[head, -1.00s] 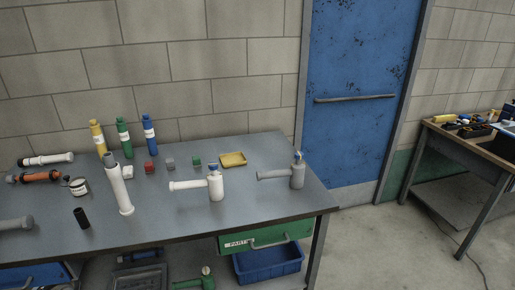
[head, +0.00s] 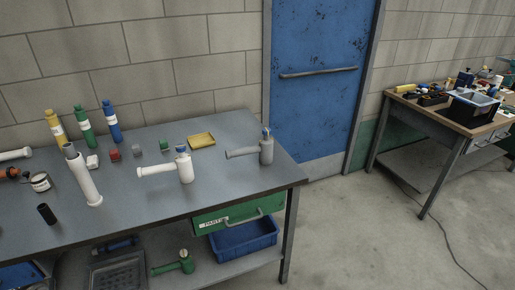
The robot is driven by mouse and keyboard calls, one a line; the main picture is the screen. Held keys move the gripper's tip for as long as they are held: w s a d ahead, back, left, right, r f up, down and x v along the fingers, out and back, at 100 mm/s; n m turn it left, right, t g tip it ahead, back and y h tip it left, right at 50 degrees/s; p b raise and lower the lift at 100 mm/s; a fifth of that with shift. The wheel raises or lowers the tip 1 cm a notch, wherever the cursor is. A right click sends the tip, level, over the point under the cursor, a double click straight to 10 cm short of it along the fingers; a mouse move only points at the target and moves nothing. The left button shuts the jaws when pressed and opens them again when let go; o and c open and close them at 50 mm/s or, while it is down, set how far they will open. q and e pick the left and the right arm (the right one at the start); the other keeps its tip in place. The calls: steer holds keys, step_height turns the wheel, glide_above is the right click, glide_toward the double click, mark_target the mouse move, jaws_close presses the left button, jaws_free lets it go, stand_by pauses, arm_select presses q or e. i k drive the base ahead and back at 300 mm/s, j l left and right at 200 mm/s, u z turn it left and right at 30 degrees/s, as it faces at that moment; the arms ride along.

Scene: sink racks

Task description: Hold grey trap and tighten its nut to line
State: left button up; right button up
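The grey trap (head: 266,150) stands upright near the right end of the grey table, with a side pipe (head: 241,153) pointing left. A small blue and yellow piece (head: 266,132) shows at its top; its nut and line are too small to make out. A similar white trap (head: 185,167) stands to its left, with a blue top and a side pipe pointing left. Neither of my grippers is in view.
The table (head: 232,180) also bears a tall white pipe (head: 84,178), several bottles, small coloured blocks and a yellow tray (head: 201,140). A green drawer (head: 238,215) hangs under its front edge. A blue bin (head: 243,238) and a green trap (head: 186,262) sit below. Open floor (head: 365,235) lies right, before a second table (head: 450,125).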

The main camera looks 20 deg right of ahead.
mark_target(266, 131)
steer(key=i+l, duration=1.4)
steer(key=l, duration=0.2)
